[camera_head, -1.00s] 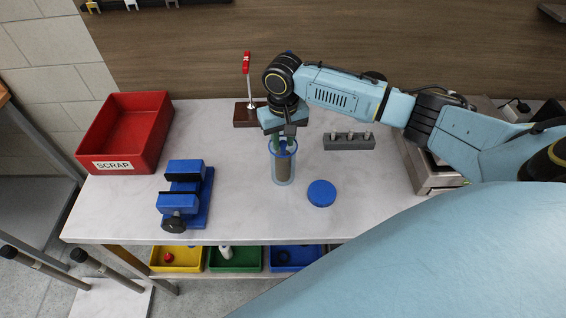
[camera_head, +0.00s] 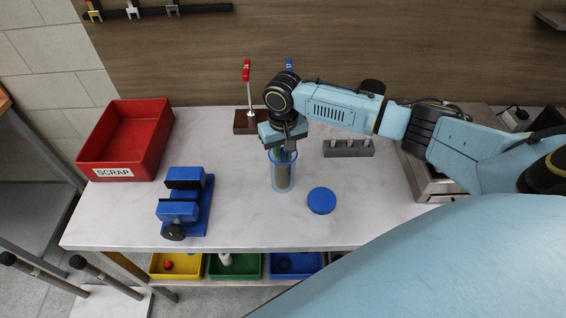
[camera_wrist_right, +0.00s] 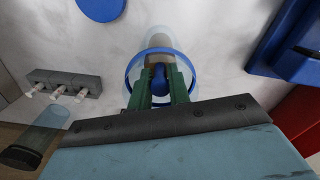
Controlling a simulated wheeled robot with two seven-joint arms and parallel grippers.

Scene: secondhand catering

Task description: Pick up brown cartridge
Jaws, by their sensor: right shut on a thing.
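The brown cartridge (camera_head: 283,173) stands upright inside a clear cylindrical housing (camera_head: 283,186) with a blue rim, near the middle of the bench. In the right wrist view, the cartridge's brown side (camera_wrist_right: 160,41) shows through the clear wall, and its blue top (camera_wrist_right: 158,76) sits between my green fingers. My right gripper (camera_head: 283,153) points down into the housing's mouth and is shut on the cartridge's blue top. The cartridge's lower end is hard to see. My left gripper is not in view.
A blue round lid (camera_head: 321,201) lies right of the housing. A blue vise (camera_head: 184,203) and red scrap bin (camera_head: 126,140) stand left. Behind are a red-handled stand (camera_head: 247,121) and grey rack (camera_head: 348,149). The front middle of the bench is clear.

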